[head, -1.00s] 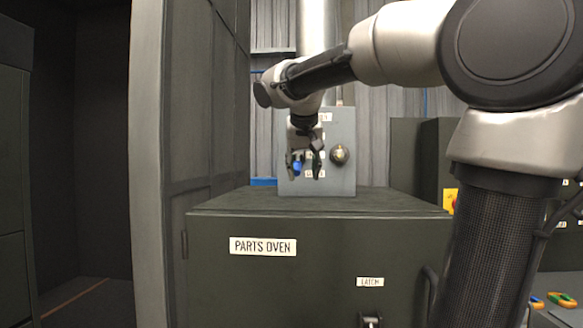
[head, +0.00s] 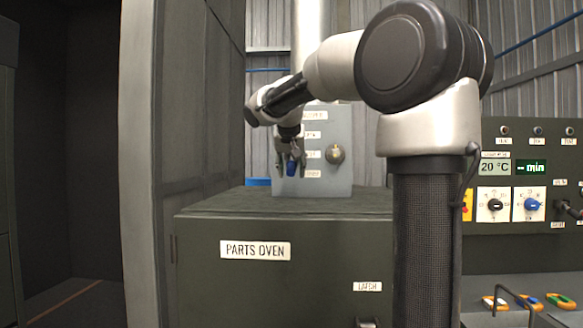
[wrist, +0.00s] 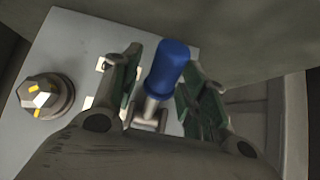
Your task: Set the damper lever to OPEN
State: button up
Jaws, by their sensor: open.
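The damper lever has a blue grip (head: 292,168) on a short metal stem. It sticks out low on the left of the grey box (head: 343,180) that stands on the parts oven. In the wrist view the blue grip (wrist: 168,65) stands between the two finger pads, with a visible gap at the left pad and the right pad close by. My gripper (head: 291,166) is open around the lever; it also fills the wrist view (wrist: 160,85). The box carries several white labels, too small or covered to read surely; the fingers hide part of them.
A round brass-coloured knob (head: 335,153) sits right of the lever on the box. The dark parts oven (head: 200,270) is below. A tall grey cabinet wall (head: 190,100) rises close on the left. A control panel (head: 515,240) with dials and displays stands at the right.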

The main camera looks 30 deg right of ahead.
grip_shut()
